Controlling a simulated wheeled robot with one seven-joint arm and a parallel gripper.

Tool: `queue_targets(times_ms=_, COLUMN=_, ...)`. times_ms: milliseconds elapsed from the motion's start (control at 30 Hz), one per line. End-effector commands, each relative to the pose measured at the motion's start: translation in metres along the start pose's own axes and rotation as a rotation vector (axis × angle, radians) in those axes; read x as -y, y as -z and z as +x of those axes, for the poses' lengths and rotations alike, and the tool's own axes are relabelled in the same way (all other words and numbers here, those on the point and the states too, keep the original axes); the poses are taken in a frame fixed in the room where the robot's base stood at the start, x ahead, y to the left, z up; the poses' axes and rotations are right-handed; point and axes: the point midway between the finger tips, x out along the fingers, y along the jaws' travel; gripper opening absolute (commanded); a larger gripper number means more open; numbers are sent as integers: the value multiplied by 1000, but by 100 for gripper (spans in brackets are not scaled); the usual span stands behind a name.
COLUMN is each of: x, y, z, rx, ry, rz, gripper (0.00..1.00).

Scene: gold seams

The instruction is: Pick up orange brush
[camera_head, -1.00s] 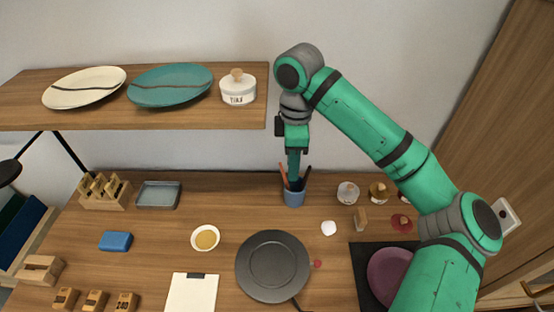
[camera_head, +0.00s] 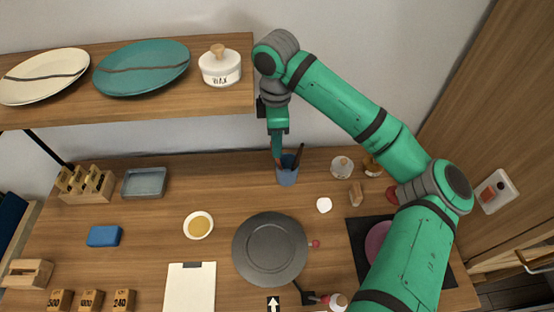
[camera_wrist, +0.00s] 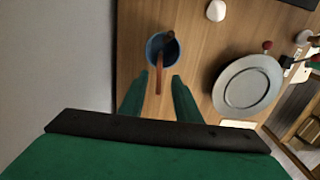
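The orange brush (camera_wrist: 159,77) stands tilted in a blue cup (camera_head: 287,176) on the wooden table. The cup also shows in the wrist view (camera_wrist: 154,56). The brush's handle leans out of the cup toward my gripper. My gripper (camera_wrist: 158,82) points down, with its two green fingers apart on either side of the handle; I see no clear contact. In the head view, my gripper (camera_head: 277,162) is just above the cup's left side and mostly hides the orange brush. A dark-handled tool (camera_head: 298,156) leans right in the same cup.
A shelf (camera_head: 150,108) with plates and a wax jar (camera_head: 220,66) is at the upper left. A grey round plate (camera_head: 270,250) lies in front of the cup. A white pebble-like piece (camera_head: 324,205) and small jars (camera_head: 342,166) are to the right.

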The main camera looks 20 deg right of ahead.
Motion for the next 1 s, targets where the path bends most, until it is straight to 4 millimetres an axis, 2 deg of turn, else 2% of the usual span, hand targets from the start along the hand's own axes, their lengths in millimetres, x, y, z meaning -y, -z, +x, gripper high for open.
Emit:
queue_targets(times_ms=400, x=0, y=2, z=48, rx=-1, ry=1, rz=-3, gripper=30)
queue_targets(times_ms=667, x=0, y=1, z=52, rx=0, ry=0, rz=-3, gripper=30)
queue_targets(times_ms=700, x=0, y=1, z=51, rx=0, ry=0, rz=-3, gripper=27)
queue_targets(times_ms=800, x=0, y=1, z=51, rx=0, ry=0, rz=-2, gripper=3)
queue_targets(times_ms=833, x=0, y=1, z=51, rx=0, ry=0, rz=-2, gripper=0)
queue_targets(times_ms=1000, x=0, y=1, z=51, rx=0, ry=0, rz=-2, gripper=0)
